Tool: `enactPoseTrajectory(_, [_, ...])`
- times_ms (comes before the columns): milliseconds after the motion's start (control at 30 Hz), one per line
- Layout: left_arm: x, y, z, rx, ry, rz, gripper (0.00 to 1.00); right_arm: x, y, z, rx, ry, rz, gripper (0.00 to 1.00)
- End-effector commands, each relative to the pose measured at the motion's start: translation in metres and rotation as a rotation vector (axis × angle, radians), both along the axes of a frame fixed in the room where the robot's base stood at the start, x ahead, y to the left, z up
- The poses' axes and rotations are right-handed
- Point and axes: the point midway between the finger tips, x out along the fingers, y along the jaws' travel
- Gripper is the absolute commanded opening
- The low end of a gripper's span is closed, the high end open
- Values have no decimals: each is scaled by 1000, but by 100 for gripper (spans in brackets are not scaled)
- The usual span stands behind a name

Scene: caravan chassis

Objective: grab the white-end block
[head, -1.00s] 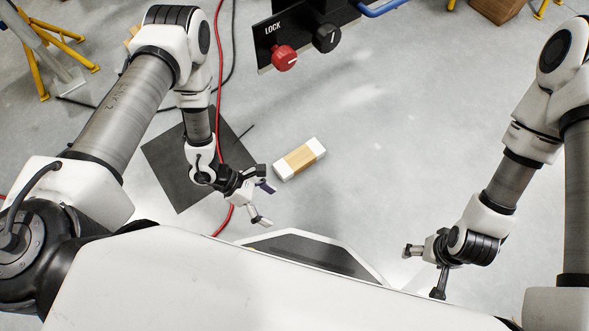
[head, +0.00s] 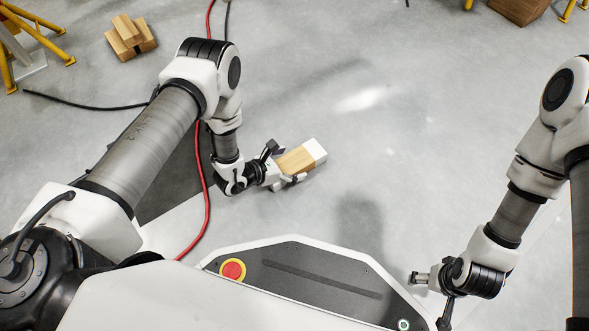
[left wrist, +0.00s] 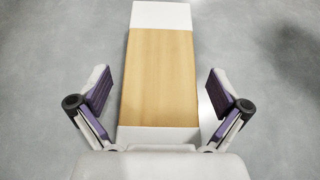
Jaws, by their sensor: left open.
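The white-end block (head: 300,158) is a wooden bar with white ends, lying on the grey floor just right of my left gripper (head: 281,168). In the left wrist view the block (left wrist: 160,75) runs lengthwise between the two purple-padded fingers of my left gripper (left wrist: 160,98). The fingers are open, one on each side, with a gap between each and the block. The near white end is partly hidden by the gripper's palm. My right gripper (head: 432,290) is at the lower right, far from the block, and looks empty.
A red cable (head: 207,200) runs along the floor beside my left arm, over a dark mat (head: 172,190). Several wooden blocks (head: 131,38) are stacked at the top left near a yellow stand (head: 62,52). The floor right of the block is clear.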

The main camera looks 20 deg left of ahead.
Motion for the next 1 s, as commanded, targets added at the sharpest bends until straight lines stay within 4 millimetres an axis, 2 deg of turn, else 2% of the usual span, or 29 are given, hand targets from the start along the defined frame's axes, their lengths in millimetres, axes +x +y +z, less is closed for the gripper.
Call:
enactPoseTrajectory(167, [1,0,2,0,0,0,100,0,0,2,0,-1,1,78])
enactPoseTrajectory(300, [0,0,2,1,1,0,50,0,0,2,0,-1,1,78])
enactPoseTrajectory(367, [0,0,2,1,1,0,29,0,0,2,0,0,1,78])
enactPoseTrajectory(400, [0,0,2,1,1,0,25,0,0,2,0,0,1,78])
enactPoseTrajectory(733, [0,0,5,1,1,0,24,-1,0,5,0,2,0,78])
enactPoseTrajectory(1000, [0,0,32,0,0,0,24,-8,0,32,4,21,-8,78])
